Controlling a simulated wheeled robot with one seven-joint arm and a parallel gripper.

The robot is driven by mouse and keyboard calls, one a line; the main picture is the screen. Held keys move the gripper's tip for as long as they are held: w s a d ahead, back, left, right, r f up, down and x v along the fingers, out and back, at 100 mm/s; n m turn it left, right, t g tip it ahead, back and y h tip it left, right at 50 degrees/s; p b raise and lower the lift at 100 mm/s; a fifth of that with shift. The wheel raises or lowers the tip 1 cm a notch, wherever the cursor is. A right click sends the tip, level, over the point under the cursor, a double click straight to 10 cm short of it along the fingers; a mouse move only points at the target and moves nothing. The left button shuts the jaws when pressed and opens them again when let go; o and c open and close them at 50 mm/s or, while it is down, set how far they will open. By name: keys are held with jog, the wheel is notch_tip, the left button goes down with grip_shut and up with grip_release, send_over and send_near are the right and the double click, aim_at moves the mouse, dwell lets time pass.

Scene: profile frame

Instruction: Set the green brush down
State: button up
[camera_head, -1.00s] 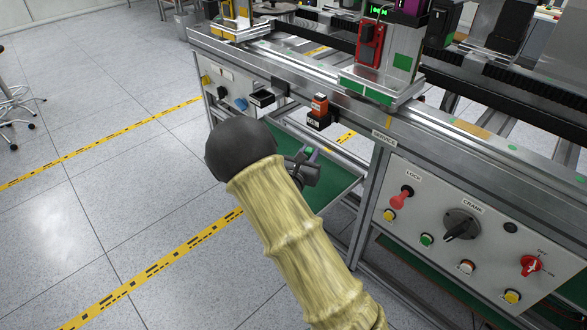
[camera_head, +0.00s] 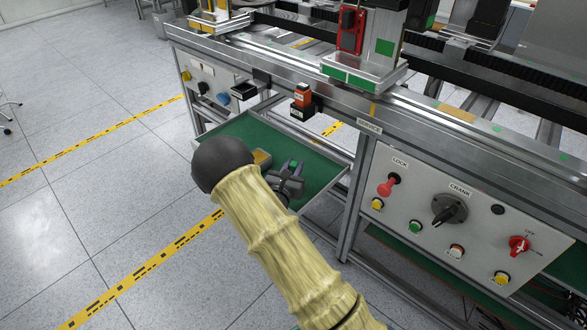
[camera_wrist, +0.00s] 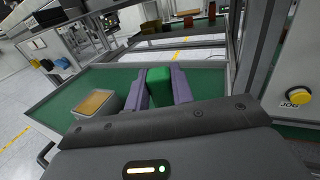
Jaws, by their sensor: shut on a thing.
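The green brush (camera_wrist: 159,88) shows in the wrist view as a green block between the two purple fingers of my gripper (camera_wrist: 161,76). The fingers are shut on it. In the head view my gripper (camera_head: 292,168) is over or just in front of the green-floored tray (camera_head: 325,172), partly hidden by my own arm; the brush is too small there to make out clearly. In the wrist view the tray (camera_wrist: 70,95) spreads out beyond and beside the fingers. I cannot tell whether the brush touches the tray floor.
A small box with a yellow-brown top (camera_wrist: 97,103) stands on the tray left of the fingers; it also shows in the head view (camera_head: 262,158). A control panel (camera_head: 445,215) is at the right. Black holders (camera_head: 244,91) and an orange-and-black part (camera_head: 302,100) hang above the tray.

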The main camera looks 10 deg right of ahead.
jog(key=o, duration=1)
jog(key=shift+s+r, duration=0.1)
jog(key=p+v, duration=0.1)
jog(key=v, duration=1.1)
